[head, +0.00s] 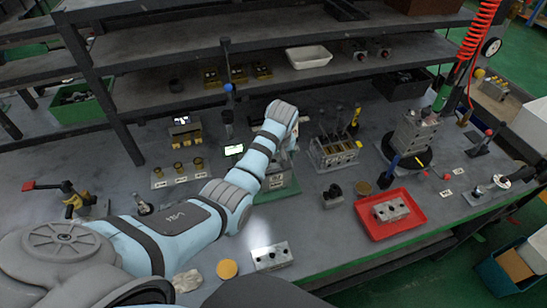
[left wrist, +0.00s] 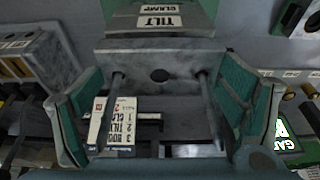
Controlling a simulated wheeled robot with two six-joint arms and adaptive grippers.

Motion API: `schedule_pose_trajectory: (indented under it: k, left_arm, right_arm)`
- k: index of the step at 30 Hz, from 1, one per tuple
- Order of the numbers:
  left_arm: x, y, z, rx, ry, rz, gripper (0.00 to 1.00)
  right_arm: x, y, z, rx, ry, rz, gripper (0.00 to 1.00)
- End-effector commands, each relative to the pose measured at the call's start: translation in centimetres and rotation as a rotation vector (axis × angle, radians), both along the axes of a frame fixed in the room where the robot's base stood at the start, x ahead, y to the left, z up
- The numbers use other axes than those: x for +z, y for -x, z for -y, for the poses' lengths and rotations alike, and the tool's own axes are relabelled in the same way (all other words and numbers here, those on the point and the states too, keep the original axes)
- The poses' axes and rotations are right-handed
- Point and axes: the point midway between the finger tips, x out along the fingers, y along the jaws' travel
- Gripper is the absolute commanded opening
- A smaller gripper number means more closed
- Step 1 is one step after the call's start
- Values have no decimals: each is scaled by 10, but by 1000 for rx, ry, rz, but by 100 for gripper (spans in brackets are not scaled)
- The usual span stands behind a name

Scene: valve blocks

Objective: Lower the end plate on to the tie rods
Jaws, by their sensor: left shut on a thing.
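My left gripper (left wrist: 160,85) has its green-padded fingers on either side of a grey metal end plate (left wrist: 160,56) with a dark central hole, and is shut on it. Two dark tie rods (left wrist: 116,95) (left wrist: 205,95) show between the fingers, one to each side of the hole. I cannot tell how far the plate sits on them. In the head view the left arm reaches to mid-bench, its wrist (head: 280,113) above a fixture (head: 279,180) on a green base. The arm mostly hides the plate and rods there. My right gripper is not in view.
A red tray (head: 420,219) holds a metal block (head: 391,210) at right. Another block (head: 271,256) lies near the front edge. A rack of valve blocks (head: 334,152) stands right of the fixture. Signs reading TILT and CLAMP (left wrist: 160,22) face the wrist camera. Shelves (head: 260,70) rise behind.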

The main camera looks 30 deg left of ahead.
Motion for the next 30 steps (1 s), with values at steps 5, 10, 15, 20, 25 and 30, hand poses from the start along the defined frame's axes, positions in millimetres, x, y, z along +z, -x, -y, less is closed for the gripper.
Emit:
schedule_pose_trajectory:
  k: [5,10,15,20,25,30]
  left_arm:
    - [-5,0,0,0,0,0,44]
    - [-9,0,0,0,0,0,44]
    - [-12,0,0,0,1,1,91]
    - [-12,0,0,0,1,1,100]
    - [-12,0,0,0,0,0,100]
    - [-2,1,2,-1,0,3,100]
  right_arm:
    - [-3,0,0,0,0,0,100]
    - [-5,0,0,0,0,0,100]
    - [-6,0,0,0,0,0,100]
    - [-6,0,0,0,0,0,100]
    - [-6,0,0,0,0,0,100]
    - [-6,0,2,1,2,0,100]
